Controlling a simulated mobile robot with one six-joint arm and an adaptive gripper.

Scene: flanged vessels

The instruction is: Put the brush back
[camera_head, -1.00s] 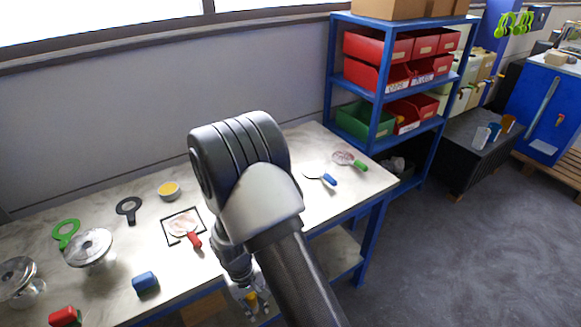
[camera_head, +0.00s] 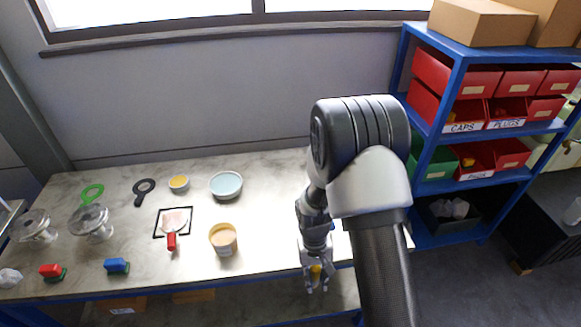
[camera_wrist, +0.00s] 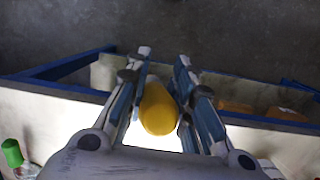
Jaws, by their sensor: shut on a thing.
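My gripper (camera_head: 317,287) hangs in front of the near edge of the long table (camera_head: 140,285), pointing down. In the wrist view my gripper (camera_wrist: 162,56) has its fingers on both sides of a smooth, rounded yellow thing (camera_wrist: 158,108), which looks like the brush's handle. The yellow part (camera_head: 316,269) also shows small between the fingers in the head view. Its bristles are hidden or cannot be made out. On the table, a red-handled tool (camera_head: 172,241) lies over a black square outline (camera_head: 157,222) around a pinkish patch.
A pale blue bowl (camera_head: 226,184), tan tub (camera_head: 223,238) and small yellow-filled bowl (camera_head: 179,183) stand left of my arm. Glass flanged vessels (camera_head: 91,222), a red block (camera_head: 50,271) and a blue block (camera_head: 117,266) are further left. A blue shelf (camera_head: 455,120) stands right.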

